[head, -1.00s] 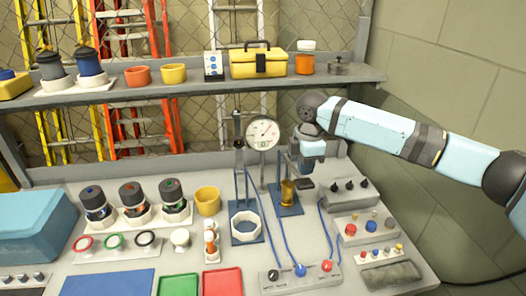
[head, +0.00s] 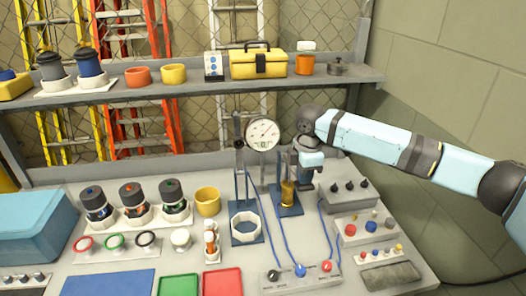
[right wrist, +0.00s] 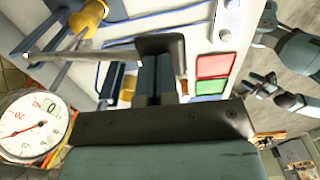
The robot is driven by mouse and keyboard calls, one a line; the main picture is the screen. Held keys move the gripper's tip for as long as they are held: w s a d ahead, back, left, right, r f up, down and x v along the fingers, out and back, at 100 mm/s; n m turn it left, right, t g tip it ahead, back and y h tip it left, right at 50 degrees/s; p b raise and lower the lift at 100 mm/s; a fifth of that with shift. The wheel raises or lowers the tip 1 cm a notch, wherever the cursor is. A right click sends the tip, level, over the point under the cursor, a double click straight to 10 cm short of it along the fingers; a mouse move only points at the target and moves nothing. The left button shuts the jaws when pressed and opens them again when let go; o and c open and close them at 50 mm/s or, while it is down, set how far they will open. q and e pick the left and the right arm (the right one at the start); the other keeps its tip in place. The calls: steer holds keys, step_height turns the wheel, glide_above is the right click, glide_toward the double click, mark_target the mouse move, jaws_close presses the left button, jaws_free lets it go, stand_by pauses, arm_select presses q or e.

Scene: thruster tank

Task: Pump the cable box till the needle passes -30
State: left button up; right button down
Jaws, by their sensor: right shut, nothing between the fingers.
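A round white gauge (head: 262,132) stands on a post at the back of the bench. Its needle points up and right in the head view; the numbers are too small to read. The gauge also shows in the right wrist view (right wrist: 35,127). A yellow pump cylinder (head: 288,194) stands upright on a blue base right of the gauge. Blue cables run to a grey cable box (head: 300,274) with black, blue and red knobs. My right gripper (head: 293,160) is shut and empty, just above the cylinder; contact is unclear. My left gripper (right wrist: 262,84) appears small in the right wrist view.
A white ring (head: 246,226) on a blue stand is left of the pump. A switch box (head: 348,188) and a button box (head: 364,229) stand to the right. A loaded shelf (head: 210,84) crosses behind. Green and red trays (head: 222,283) lie in front.

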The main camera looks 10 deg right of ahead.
step_height(320, 180, down, 11)
step_height(320, 180, up, 10)
steer(key=p, duration=0.9)
steer(key=shift+f, duration=0.25)
step_height(320, 180, up, 3)
steer(key=shift+r+p, duration=0.15)
steer(key=shift+p, duration=1)
steer(key=shift+r, duration=0.25)
steer(key=shift+f, duration=0.1)
arm_select(q)
step_height(320, 180, up, 10)
steer(key=a, duration=0.1)
steer(key=shift+s+f+n+y, duration=0.25)
steer(key=shift+n+y, duration=0.05)
steer(key=shift+w, duration=0.1)
